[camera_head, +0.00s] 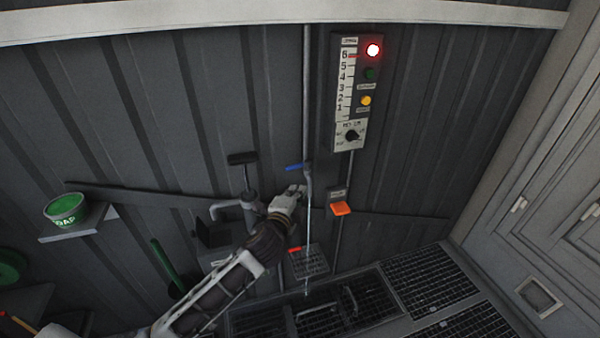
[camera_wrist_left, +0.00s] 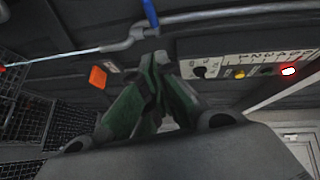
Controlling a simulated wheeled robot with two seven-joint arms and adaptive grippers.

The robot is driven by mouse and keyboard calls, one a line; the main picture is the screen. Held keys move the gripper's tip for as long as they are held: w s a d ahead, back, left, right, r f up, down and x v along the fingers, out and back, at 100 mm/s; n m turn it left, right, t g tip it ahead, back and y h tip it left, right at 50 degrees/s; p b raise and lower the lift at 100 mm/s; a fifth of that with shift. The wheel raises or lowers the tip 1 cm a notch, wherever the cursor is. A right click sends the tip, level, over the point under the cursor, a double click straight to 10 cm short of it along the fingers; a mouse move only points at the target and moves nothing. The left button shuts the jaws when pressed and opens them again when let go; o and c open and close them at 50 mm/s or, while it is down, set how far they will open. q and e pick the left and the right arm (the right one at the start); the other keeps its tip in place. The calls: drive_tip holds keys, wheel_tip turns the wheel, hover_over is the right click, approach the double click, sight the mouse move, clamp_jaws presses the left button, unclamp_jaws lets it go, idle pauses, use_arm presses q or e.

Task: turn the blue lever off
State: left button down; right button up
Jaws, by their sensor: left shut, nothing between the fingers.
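The blue lever (camera_head: 294,168) sticks out to the left of a thin vertical pipe (camera_head: 306,110) on the dark wall, roughly crosswise to the pipe. It also shows at the top of the left wrist view (camera_wrist_left: 151,13). A thin pale stream (camera_head: 308,240) runs from the pipe's lower end down to the grating. My left gripper (camera_head: 299,189) is shut and empty, just below the lever and close to the pipe. In the left wrist view its green fingers (camera_wrist_left: 157,62) meet near the pipe, apart from the lever; contact with the pipe cannot be told. My right gripper is not in view.
A gauge panel (camera_head: 346,95) with a lit red lamp (camera_head: 373,50) hangs right of the pipe. An orange paddle (camera_head: 341,208) juts out below it. A hand pump (camera_head: 246,190) stands left. A shelf holds a green tub (camera_head: 65,208). Floor gratings (camera_head: 430,280) lie below.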

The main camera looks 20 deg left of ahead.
use_arm(q)
drive_tip(key=shift+w, duration=0.75)
approach(304, 165)
drive_tip(key=shift+w+d, duration=0.5)
drive_tip(key=shift+d, duration=0.95)
drive_tip(key=w+a, duration=0.1)
drive_tip(key=w+a+p, duration=0.1)
drive_tip(key=w, duration=0.1)
drive_tip(key=shift+w+a+f, duration=0.25)
drive_tip(key=shift+a, duration=0.15)
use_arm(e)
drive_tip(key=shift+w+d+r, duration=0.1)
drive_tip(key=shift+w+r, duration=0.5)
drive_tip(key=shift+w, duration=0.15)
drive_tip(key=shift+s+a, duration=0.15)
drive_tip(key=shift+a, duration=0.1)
